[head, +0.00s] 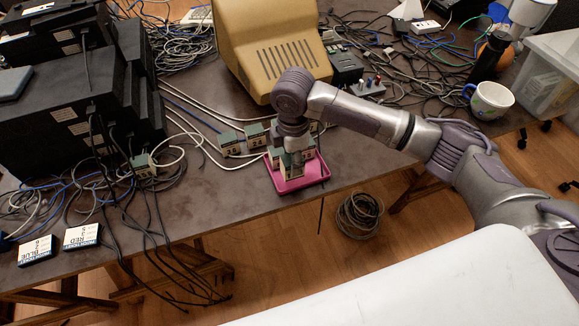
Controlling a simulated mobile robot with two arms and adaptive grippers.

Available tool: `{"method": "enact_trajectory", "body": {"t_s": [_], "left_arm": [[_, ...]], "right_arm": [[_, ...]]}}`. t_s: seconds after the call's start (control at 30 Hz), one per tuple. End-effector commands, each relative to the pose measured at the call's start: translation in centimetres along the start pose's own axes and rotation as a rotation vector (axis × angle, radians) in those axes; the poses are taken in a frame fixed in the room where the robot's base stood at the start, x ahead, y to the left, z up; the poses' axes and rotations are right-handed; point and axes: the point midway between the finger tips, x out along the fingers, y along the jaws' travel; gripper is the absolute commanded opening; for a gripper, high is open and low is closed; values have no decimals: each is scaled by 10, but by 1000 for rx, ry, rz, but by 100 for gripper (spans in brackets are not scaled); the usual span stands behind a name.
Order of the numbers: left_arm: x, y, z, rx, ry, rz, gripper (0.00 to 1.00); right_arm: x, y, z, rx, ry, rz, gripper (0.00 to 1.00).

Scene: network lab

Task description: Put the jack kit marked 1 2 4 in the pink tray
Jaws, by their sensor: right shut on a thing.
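The pink tray (314,179) lies near the front edge of the table. My right gripper (296,156) points down over the tray and is shut on a small pale block with a green top, a jack kit (291,168). The kit is in or just above the tray; I cannot tell if it touches the floor of it. Its marking is too small to read. At least one more kit shows partly behind the gripper. Two similar kits (231,146) and (255,137) stand on the table left of the tray. My left gripper is not in view.
Another green-topped block (144,166) sits among cables at left. Two label cards (82,236) lie at the front left. A beige monitor (265,45) stands behind the tray. A mug (489,100) and a clear bin (556,70) are at right.

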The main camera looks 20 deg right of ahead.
Motion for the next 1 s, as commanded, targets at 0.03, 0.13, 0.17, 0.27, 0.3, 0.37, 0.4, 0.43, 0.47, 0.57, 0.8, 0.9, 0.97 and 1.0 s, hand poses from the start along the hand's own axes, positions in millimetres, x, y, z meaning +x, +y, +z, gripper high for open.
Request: {"method": "enact_trajectory", "body": {"t_s": [0.03, 0.13, 0.17, 0.27, 0.3, 0.37, 0.4, 0.43, 0.47, 0.57, 0.8, 0.9, 0.97, 1.0], "left_arm": [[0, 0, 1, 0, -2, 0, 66], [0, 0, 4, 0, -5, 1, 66], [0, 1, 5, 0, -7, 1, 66], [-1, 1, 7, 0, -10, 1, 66], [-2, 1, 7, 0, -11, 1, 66], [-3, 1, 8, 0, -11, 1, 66], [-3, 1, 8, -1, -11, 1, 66], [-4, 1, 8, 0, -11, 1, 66], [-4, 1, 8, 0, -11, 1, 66], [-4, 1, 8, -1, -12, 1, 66], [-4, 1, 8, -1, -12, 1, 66], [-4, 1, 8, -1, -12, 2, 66], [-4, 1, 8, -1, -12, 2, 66], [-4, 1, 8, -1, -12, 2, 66]], "right_arm": [[3, 6, -3, 2, 0, 0, 3], [7, 12, -7, 1, 1, 1, 3], [8, 12, -7, 1, 0, 1, 3], [15, 13, -7, 1, -1, -1, 3], [20, 12, -7, 1, -1, -1, 3], [29, 12, -7, 1, -2, -2, 3], [36, 12, -7, 1, -1, -2, 3], [40, 12, -7, 1, -1, -3, 3], [44, 12, -7, 1, -1, -2, 3], [49, 13, -7, 1, 0, 2, 3], [50, 12, -7, 1, 0, 1, 3], [52, 12, -7, 1, -1, 1, 46], [52, 12, -7, 0, -1, 1, 51], [51, 12, -7, 1, -1, 1, 51]]}}
